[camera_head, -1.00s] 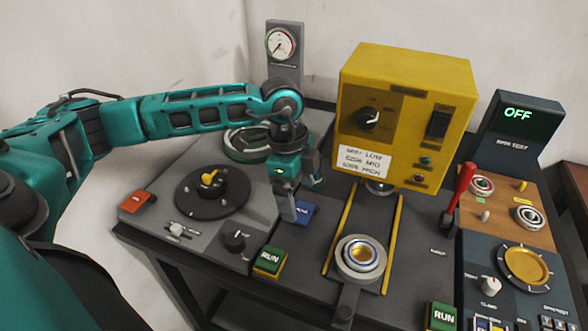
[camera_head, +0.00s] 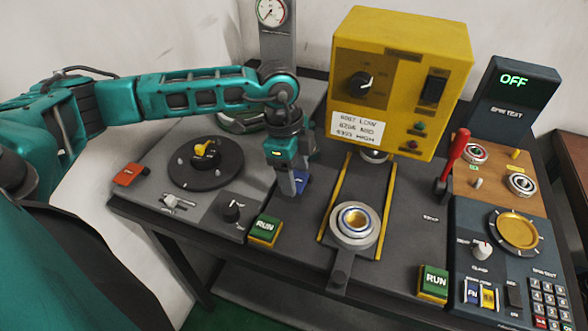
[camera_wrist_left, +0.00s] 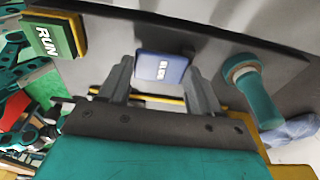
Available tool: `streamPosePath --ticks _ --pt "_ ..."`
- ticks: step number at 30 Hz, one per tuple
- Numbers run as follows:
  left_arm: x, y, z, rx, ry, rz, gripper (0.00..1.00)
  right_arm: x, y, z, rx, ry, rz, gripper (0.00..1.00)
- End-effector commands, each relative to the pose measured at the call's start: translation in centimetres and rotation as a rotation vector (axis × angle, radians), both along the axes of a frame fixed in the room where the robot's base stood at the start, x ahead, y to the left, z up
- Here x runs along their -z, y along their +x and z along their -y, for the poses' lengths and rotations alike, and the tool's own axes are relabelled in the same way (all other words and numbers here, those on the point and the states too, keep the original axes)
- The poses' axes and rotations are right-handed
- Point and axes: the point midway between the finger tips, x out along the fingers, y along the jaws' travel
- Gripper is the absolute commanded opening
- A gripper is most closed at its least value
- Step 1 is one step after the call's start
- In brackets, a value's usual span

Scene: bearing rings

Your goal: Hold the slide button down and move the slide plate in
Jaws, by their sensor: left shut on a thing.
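The blue slide button (camera_head: 302,180) is on the grey table top, left of the yellow rails, partly covered by my left gripper (camera_head: 291,188). My right gripper is not in view.
The yellow machine (camera_head: 402,80) stands behind the plate. Green RUN buttons (camera_head: 265,228) (camera_head: 434,281) are near the front edge. A red lever (camera_head: 456,155) stands right of the machine. The track between the rails (camera_head: 360,182) looks clear.

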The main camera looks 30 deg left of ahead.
Motion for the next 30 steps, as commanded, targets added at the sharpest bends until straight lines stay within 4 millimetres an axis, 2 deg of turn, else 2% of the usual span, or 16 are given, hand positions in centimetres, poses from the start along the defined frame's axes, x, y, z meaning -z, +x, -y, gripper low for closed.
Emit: streamPosePath --ticks 1,7,30 --pt "0.0 0.0 0.0 0.000 0.000 0.000 0.52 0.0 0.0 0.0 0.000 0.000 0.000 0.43" --pt "0.0 0.0 0.0 0.000 0.000 0.000 0.35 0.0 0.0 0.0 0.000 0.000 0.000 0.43" --pt "1.3 -0.2 0.0 0.001 0.001 -0.006 0.35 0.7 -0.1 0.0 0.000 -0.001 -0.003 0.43"
